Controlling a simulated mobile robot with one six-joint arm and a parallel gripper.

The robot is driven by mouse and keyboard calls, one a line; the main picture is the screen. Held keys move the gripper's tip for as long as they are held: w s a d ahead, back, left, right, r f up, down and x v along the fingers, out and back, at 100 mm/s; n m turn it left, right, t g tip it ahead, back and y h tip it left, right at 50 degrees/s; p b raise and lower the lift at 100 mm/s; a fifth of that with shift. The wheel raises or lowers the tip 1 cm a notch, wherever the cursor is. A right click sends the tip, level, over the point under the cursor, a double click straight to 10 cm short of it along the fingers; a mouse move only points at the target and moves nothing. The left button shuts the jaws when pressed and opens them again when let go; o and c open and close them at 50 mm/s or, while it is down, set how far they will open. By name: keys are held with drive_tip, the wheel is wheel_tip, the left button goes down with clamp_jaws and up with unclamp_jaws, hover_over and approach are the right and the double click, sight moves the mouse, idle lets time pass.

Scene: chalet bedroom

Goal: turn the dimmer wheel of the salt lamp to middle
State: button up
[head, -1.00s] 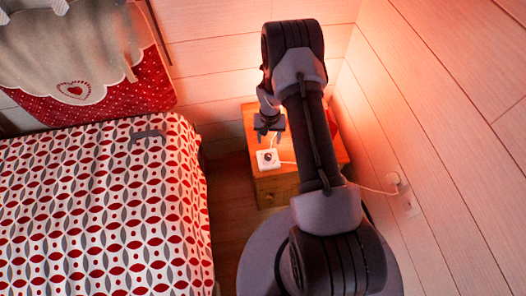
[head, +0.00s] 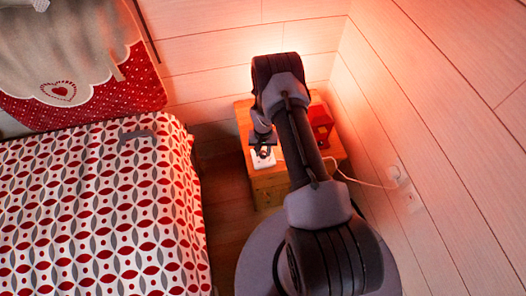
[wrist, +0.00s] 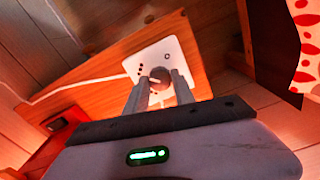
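The dimmer is a white box (wrist: 152,57) on the wooden nightstand, with a dark round wheel (wrist: 160,77) on its top face. In the head view the white box (head: 264,161) shows just under my gripper (head: 263,148). In the wrist view my gripper (wrist: 159,80) is open, with one fingertip at each side of the wheel. I cannot tell whether the fingertips touch it. The wheel's setting is too small to read surely. The salt lamp itself is not visible; an orange glow lights the wall behind my arm.
The nightstand (head: 270,188) stands in the corner, with a red lantern-like object (head: 320,122) at its right. A white cable (head: 350,181) runs to the wall outlet (head: 393,173). The patterned bed (head: 95,215) is at the left, with a floor gap between.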

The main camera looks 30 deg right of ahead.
clamp_jaws()
drive_tip(key=n+b, duration=0.2)
drive_tip(key=n, duration=0.1)
drive_tip(key=shift+n, duration=0.4)
drive_tip(key=n+b, duration=0.1)
drive_tip(key=n, duration=0.3)
drive_tip(key=shift+n, duration=0.3)
drive_tip(key=n+b, duration=0.1)
drive_tip(key=n, duration=0.3)
drive_tip(key=shift+n+b, duration=0.45)
drive_tip(key=shift+n, duration=2.25)
